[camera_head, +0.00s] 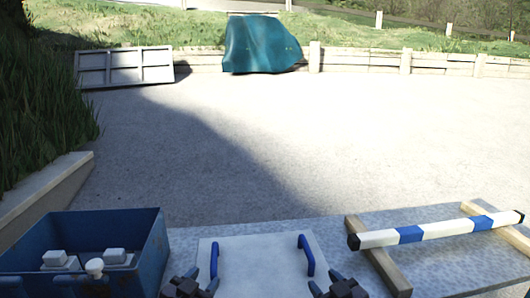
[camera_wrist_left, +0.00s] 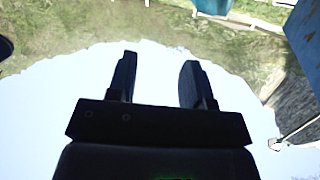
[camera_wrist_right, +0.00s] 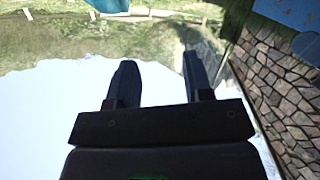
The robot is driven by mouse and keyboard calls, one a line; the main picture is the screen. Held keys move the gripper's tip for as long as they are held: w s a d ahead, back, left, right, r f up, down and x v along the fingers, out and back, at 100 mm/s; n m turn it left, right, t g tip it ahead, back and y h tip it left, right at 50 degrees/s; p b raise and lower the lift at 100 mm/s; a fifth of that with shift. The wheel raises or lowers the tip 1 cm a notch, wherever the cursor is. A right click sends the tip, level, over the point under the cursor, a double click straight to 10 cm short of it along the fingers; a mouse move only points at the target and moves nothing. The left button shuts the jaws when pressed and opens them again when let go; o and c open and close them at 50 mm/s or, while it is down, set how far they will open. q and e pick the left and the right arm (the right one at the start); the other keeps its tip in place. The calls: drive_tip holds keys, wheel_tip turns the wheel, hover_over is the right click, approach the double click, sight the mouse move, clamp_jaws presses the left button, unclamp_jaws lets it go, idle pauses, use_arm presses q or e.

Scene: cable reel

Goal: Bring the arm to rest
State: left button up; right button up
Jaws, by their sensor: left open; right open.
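My right gripper (camera_head: 325,281) is at the bottom edge, by the panel's right side. It is open and empty too, as the right wrist view (camera_wrist_right: 159,62) shows. Most of both arms is out of view.
A blue bin (camera_head: 150,250) with white parts is left. A blue-and-white bar (camera_head: 450,230) rests on wooden rails at right. Open paving (camera_head: 300,140) lies beyond.

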use_arm(q)
drive_tip(key=s+a+f+n+g+y, duration=0.1)
drive_tip(key=s+a+f, duration=0.3)
drive_tip(key=s, duration=0.6)
drive_tip(key=s+a+f+n+g+y+p, duration=0.1)
drive_tip(key=s+a+f+n+g+y, duration=0.1)
drive_tip(key=s+a+f, duration=0.2)
drive_tip(key=s+a+f+n+g+y+p, duration=0.1)
drive_tip(key=s+a+f+n+y, duration=0.1)
drive_tip(key=s+a+f, duration=0.3)
drive_tip(key=s+f, duration=0.4)
drive_tip(key=s, duration=0.7)
drive_tip(key=shift+g, duration=0.3)
use_arm(e)
drive_tip(key=s+d+f+m+g+h, duration=0.1)
drive_tip(key=s+d+f, duration=0.3)
drive_tip(key=s, duration=0.5)
drive_tip(key=s+d+f+m+g+h, duration=0.2)
drive_tip(key=s+d+f, duration=0.3)
drive_tip(key=s, duration=0.5)
drive_tip(key=s+d+f+m+g+h, duration=0.1)
drive_tip(key=s+d+f, duration=0.3)
drive_tip(key=s+f, duration=0.4)
drive_tip(key=shift+s+d+m+h, duration=0.4)
drive_tip(key=shift+s+m+h, duration=0.45)
drive_tip(key=shift+s, duration=0.4)
